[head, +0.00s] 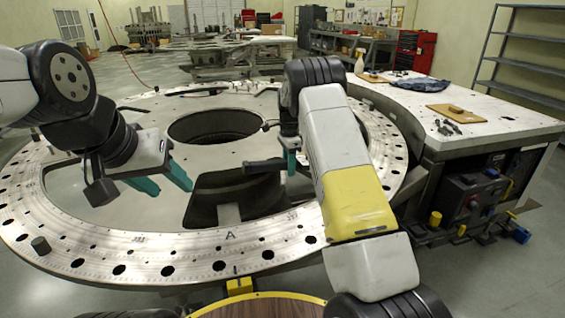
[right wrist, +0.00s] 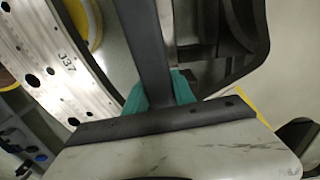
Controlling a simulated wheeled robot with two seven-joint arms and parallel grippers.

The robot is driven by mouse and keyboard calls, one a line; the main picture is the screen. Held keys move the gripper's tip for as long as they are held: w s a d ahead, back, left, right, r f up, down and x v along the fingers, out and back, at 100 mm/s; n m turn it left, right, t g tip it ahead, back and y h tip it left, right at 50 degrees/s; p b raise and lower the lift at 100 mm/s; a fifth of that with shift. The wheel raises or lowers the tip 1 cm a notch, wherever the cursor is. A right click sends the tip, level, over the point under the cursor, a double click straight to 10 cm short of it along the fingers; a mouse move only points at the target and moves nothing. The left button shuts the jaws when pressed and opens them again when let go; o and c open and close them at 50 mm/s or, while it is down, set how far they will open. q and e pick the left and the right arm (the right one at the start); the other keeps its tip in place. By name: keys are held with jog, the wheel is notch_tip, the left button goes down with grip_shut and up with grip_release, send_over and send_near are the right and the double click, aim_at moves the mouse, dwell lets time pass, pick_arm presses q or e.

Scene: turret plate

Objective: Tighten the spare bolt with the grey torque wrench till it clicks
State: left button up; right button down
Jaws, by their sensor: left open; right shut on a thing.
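My right gripper (head: 291,162) is over the middle-right of the turret plate (head: 150,256), shut on a dark grey bar, which looks like the torque wrench (head: 262,166). The bar sticks out to the left above the plate's opening. In the right wrist view the wrench (right wrist: 155,45) runs up between the teal fingers (right wrist: 160,92); its far end is out of view. My left gripper (head: 168,182) is open and empty above the plate's left part. A dark short cylinder (head: 40,245) stands on the ring's front left; I cannot tell if it is the spare bolt.
A white workbench (head: 500,118) at the right carries wooden boards (head: 456,113), small dark parts (head: 447,127) and a blue cloth (head: 420,84). A dark box (head: 470,196) sits below it. The plate has a large round hole (head: 213,125) and many small holes around its rim.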

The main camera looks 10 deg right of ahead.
jog(key=shift+w+a+r, duration=0.1)
jog(key=shift+w+r, duration=0.05)
jog(key=shift+r, duration=0.15)
